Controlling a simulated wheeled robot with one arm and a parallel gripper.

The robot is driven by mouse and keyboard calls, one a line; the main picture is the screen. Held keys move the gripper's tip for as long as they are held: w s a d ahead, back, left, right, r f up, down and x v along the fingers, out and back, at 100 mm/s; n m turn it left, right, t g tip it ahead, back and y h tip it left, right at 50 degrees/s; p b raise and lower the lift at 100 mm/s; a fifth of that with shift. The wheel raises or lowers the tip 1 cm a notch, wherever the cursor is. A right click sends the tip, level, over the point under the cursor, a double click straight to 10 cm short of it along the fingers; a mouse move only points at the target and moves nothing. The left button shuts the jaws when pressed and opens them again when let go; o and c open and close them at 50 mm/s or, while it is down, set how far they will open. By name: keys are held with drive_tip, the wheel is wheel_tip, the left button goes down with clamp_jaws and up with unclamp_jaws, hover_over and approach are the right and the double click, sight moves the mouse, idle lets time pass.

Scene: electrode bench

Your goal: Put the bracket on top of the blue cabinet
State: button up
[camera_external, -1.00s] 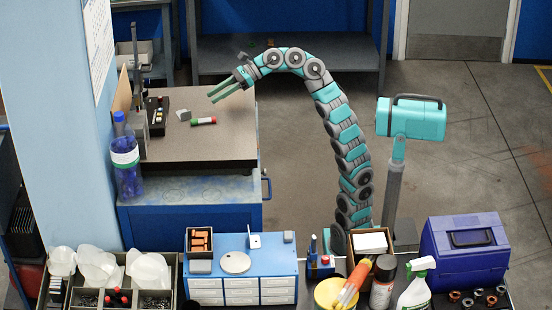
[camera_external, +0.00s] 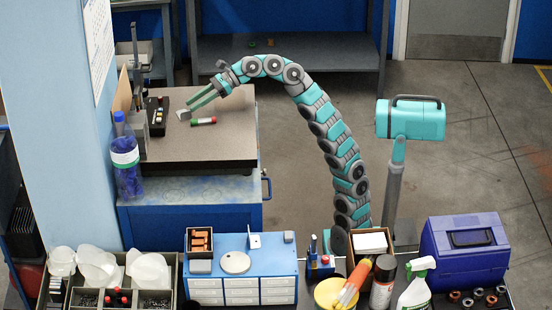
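A small light-grey angled piece, which looks like the bracket (camera_external: 184,115), lies on the dark-topped bench (camera_external: 215,145). My gripper (camera_external: 190,106) is open, its two green fingers pointing down and left with their tips close to the bracket's upper right. I cannot tell whether they touch it. The blue cabinet (camera_external: 274,267), with white drawers, stands in the foreground. On its top are an orange-filled box (camera_external: 200,241), a round white disc (camera_external: 235,263), a white upright angled piece (camera_external: 254,241) and small grey blocks.
A black tray (camera_external: 157,117) and a blue-capped bottle (camera_external: 125,160) stand to the left. The cabinet top has bare room at its right. A purple case (camera_external: 463,252) stands at the far right.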

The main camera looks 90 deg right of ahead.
sight(183, 114)
drive_tip(key=x, duration=0.5)
drive_tip(key=shift+a+f, duration=0.3)
drive_tip(key=shift+a, duration=0.2)
drive_tip(key=shift+d, duration=0.1)
clamp_jaws()
idle(0.9)
